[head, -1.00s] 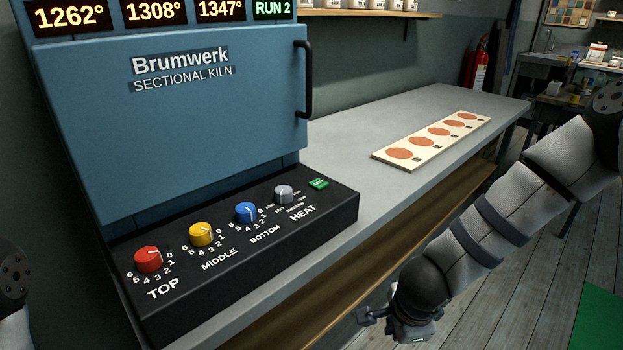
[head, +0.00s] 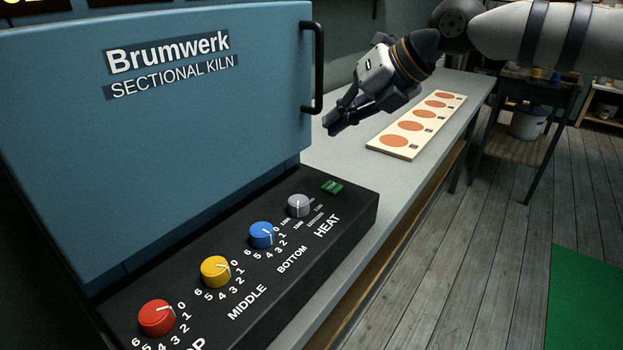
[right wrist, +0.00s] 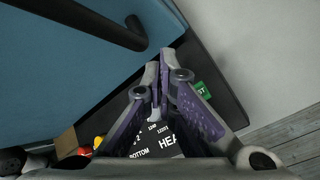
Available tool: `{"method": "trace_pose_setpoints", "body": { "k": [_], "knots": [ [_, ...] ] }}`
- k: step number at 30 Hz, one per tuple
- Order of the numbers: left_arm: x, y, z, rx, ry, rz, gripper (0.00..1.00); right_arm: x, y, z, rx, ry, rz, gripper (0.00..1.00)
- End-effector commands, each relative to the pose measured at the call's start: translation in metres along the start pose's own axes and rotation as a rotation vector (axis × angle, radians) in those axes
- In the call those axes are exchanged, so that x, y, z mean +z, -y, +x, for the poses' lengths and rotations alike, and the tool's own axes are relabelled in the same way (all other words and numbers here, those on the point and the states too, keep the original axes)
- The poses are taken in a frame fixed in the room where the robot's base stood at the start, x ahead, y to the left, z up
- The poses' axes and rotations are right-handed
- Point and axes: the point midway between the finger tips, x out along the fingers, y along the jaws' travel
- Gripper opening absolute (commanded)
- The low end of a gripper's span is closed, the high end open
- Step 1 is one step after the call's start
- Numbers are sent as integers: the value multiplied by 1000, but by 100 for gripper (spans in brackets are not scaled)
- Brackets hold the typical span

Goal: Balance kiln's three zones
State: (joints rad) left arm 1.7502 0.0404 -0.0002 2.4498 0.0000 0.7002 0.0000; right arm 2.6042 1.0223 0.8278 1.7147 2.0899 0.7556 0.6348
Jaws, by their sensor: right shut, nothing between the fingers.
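The blue kiln (head: 170,130) stands at the left, its door shut. Its black control panel (head: 345,222) carries a red TOP knob (head: 157,318), a yellow MIDDLE knob (head: 215,271), a blue BOTTOM knob (head: 262,235), a grey HEAT knob (head: 299,205) and a green button (head: 332,187). My right gripper (head: 332,128) is shut and empty, above the bench just right of the door handle (head: 314,70). In the right wrist view its fingertips (right wrist: 158,72) meet over the panel and hide most of the HEAT knob. The temperature readouts are cut off at the top. My left gripper is out of view.
A board with orange discs (head: 410,140) lies on the grey bench (head: 345,155) beyond my right gripper. The door handle juts out close to the gripper. The bench between panel and board is clear.

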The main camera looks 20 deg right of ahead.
Motion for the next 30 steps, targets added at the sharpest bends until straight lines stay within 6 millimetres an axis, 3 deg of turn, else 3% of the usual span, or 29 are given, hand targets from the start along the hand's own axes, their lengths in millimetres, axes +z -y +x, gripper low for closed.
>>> {"method": "trace_pose_setpoints", "body": {
  "k": [11,24,30],
  "knots": [
    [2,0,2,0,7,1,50,-2,3,4,-1,-2,0,0],
    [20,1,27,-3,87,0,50,-35,36,49,-4,-7,3,0],
    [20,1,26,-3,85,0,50,-43,43,59,-2,-3,-1,0]
  ]
}}
